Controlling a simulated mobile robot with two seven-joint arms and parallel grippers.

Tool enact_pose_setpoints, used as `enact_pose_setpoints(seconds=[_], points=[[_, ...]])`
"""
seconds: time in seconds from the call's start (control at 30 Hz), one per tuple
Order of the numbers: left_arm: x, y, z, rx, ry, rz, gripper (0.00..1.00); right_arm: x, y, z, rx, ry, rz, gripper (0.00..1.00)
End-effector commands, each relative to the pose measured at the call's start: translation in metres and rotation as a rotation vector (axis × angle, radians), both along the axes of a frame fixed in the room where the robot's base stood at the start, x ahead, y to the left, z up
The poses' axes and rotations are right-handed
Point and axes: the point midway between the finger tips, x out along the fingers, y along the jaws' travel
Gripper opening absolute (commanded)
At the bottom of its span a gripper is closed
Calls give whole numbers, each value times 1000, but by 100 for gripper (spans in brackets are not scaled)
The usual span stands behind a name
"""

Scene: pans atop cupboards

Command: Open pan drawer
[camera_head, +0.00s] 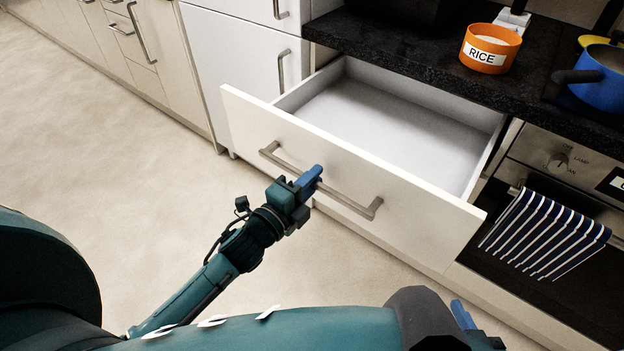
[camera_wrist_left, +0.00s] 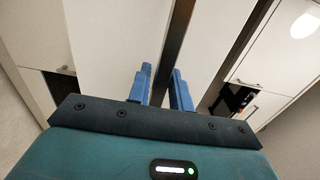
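The white pan drawer (camera_head: 400,121) stands pulled out below the black worktop in the head view, and its inside looks empty. Its long grey bar handle (camera_head: 345,200) runs along the front panel. My left gripper (camera_head: 309,180) is at the handle, left of its middle, with its blue fingers close together. Of my right gripper (camera_head: 463,315), only a blue finger part shows at the bottom edge.
An orange rice pot (camera_head: 490,48) and a blue pan (camera_head: 602,78) stand on the black worktop (camera_head: 420,50). A striped towel (camera_head: 545,236) hangs on the oven at right. White cupboards (camera_head: 235,60) stand at left. The pale floor (camera_head: 120,170) is clear.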

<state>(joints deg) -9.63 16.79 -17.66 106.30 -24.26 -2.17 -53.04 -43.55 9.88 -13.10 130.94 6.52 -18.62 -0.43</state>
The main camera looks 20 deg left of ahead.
Motion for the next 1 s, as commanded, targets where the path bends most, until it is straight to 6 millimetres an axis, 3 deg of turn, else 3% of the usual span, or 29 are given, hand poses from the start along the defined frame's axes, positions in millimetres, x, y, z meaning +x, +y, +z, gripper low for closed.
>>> enact_pose_setpoints(seconds=[0.17,0.53,1.0], points=[[0,-1,0,0,-1,-2,36,0,0,0,0,-1,0,40],[-8,2,0,-1,0,-2,36,0,0,1,0,-2,-1,40],[-94,33,-1,-1,4,-2,36,0,-1,0,0,-4,-2,40]])
